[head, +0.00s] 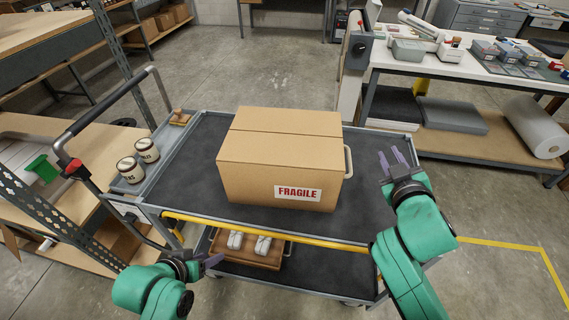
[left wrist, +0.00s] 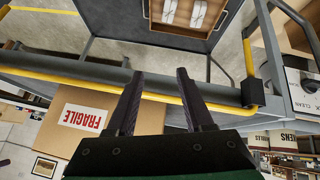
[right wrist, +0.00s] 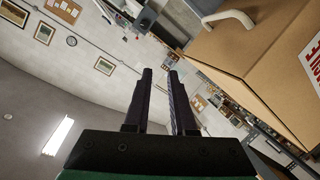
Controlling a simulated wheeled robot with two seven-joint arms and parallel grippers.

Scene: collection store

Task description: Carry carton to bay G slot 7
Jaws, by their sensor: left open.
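The carton (head: 268,172), a closed brown box with a FRAGILE label, sits on the top deck of the cart (head: 185,190). A pale handle (head: 348,161) shows on its right side and also in the right wrist view (right wrist: 232,17). My left gripper (head: 216,262) is open and empty, low in front of the cart's near left part, apart from the carton. The carton shows beyond it in the left wrist view (left wrist: 105,112). My right gripper (head: 393,160) is open and empty, right of the carton near the handle, not touching it. The carton's left side and back are hidden.
Two labelled tins (head: 131,169) and a wooden stamp-like item (head: 180,117) stand in the cart's left side tray. A wooden tray (head: 245,250) with white items is on the lower deck. Shelving (head: 75,195) stands close left, a packing table (head: 450,62) right. Open floor lies behind.

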